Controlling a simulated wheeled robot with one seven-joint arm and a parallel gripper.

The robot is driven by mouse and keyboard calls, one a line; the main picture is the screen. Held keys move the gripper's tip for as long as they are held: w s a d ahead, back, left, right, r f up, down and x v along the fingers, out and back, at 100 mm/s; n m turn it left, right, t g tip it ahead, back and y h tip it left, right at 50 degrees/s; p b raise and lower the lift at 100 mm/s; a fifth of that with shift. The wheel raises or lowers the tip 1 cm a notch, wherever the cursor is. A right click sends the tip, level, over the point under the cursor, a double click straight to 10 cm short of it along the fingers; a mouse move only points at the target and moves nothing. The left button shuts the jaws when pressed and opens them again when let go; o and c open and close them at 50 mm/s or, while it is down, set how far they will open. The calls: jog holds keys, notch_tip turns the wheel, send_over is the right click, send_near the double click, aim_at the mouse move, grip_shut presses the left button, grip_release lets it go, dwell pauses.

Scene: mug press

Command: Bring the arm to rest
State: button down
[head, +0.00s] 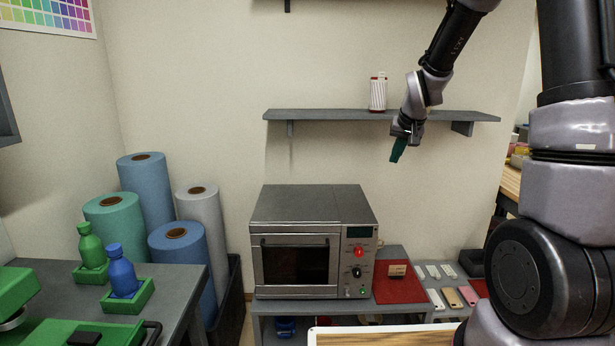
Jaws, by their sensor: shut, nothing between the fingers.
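My arm reaches in from the upper right in the head view. My gripper (397,152) hangs in the air at its end, with green fingers pointing down. It is shut and empty. It is in front of the wall, just below the height of the grey wall shelf (335,115) and above the right side of the oven (312,206). It appears clear of both.
The oven stands on a grey table with a red mat (395,289) and several small items to its right. A white and red container (378,94) stands on the shelf. Left are rolls (145,190), a green bottle (90,247) and a blue bottle (121,272).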

jog(key=s+r, duration=1.2)
jog(key=s, duration=0.1)
jog(key=s+r+m+y, duration=0.1)
jog(key=s+r, duration=0.3)
jog(key=s, duration=1.3)
jog(key=shift+a+m+t+y, duration=0.3)
jog(key=shift+a+t, duration=0.1)
jog(key=shift+w, duration=0.1)
